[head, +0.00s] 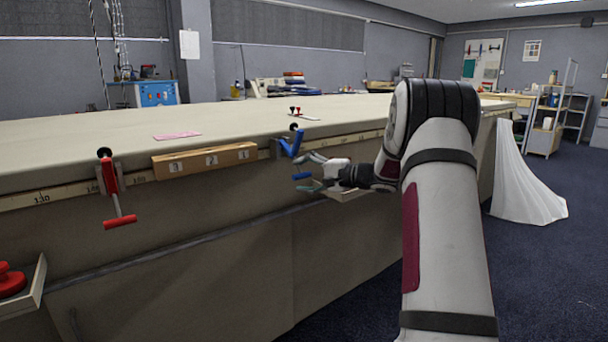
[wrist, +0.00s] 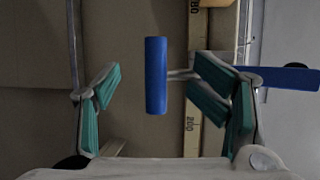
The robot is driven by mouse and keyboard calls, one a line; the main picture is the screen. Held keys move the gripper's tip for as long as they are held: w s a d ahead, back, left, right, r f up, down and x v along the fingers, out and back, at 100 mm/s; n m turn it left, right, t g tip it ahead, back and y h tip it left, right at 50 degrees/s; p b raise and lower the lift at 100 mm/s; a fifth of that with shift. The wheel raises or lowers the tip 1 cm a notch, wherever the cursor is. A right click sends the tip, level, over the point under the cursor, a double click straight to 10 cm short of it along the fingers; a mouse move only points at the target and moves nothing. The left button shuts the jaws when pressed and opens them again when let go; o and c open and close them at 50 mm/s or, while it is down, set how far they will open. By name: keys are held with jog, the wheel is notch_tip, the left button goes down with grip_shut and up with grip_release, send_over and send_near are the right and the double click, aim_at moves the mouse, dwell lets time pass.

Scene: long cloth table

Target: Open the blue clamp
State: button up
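The blue clamp (head: 291,143) is fixed to the table's front edge, with its blue bar handle (head: 302,176) hanging below. My gripper (head: 308,172) is at the handle, one finger above and one below it in the head view. In the wrist view the blue handle (wrist: 156,75) lies between the spread teal finger pads, with gaps on both sides. The handle's metal rod runs right, partly hidden by the right finger, towards the blue clamp body (wrist: 285,78). My gripper is open and holds nothing.
A red clamp (head: 110,180) hangs further left on the table edge (head: 70,193). A wooden block with numbers (head: 205,160) sits between the clamps. A tray with a red object (head: 10,280) is at the lower left.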

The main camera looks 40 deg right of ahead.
jog(key=shift+o, duration=0.2)
jog(key=shift+a+f, duration=0.5)
jog(key=shift+s+d+r, duration=0.1)
jog(key=shift+s+d, duration=0.15)
jog(key=shift+s, duration=0.15)
jog(key=shift+c, duration=0.6)
jog(key=v, duration=0.7)
jog(key=r+v, duration=0.1)
jog(key=v, duration=0.3)
jog(key=shift+d, duration=0.4)
jog(key=shift+c, duration=0.4)
